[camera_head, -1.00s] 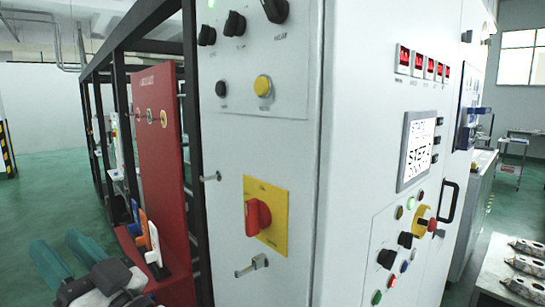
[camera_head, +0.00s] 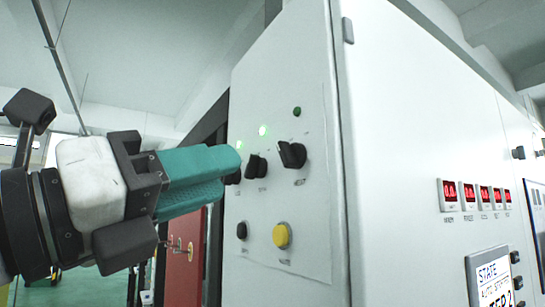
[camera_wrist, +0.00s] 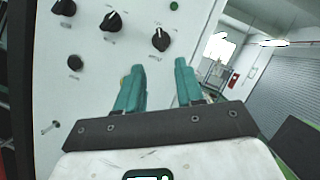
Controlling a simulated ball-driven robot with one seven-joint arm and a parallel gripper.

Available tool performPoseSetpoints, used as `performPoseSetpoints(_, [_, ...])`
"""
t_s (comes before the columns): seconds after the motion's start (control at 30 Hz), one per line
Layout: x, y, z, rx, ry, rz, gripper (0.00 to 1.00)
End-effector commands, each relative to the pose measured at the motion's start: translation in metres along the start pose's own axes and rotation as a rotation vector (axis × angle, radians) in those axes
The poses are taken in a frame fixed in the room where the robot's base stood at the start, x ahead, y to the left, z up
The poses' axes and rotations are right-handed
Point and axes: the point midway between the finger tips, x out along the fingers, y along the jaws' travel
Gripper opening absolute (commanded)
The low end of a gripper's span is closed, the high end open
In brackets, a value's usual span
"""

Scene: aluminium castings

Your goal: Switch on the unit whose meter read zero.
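Three black rotary knobs sit in a row on the grey cabinet's side panel: a left knob (camera_head: 233,178) partly behind my gripper, a middle knob (camera_head: 256,167) and a right knob (camera_head: 291,155). Green lamps glow above the left (camera_head: 239,145) and middle (camera_head: 262,131) knobs; the right lamp (camera_head: 297,112) is dark. Red digital meters (camera_head: 450,195) line the front face, their digits too small to read surely. My gripper (camera_head: 230,172) has teal fingers, raised before the panel. The wrist view shows them apart and empty, below the right knob (camera_wrist: 160,39).
A black button (camera_head: 242,230) and a yellow button (camera_head: 282,235) sit below the knobs. A screen (camera_head: 492,280) is on the front face at lower right. A red panel (camera_head: 183,262) stands behind my gripper at left.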

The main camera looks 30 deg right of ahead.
Motion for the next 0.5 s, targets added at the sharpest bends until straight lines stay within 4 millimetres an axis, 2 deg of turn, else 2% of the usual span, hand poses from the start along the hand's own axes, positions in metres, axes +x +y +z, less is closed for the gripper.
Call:
performPoseSetpoints(0.3, [0.06, -0.003, 0.002, 0.0, 0.002, -0.005, 0.37])
performPoseSetpoints(0.5, [0.085, -0.002, 0.002, -0.001, -0.001, -0.005, 0.37])
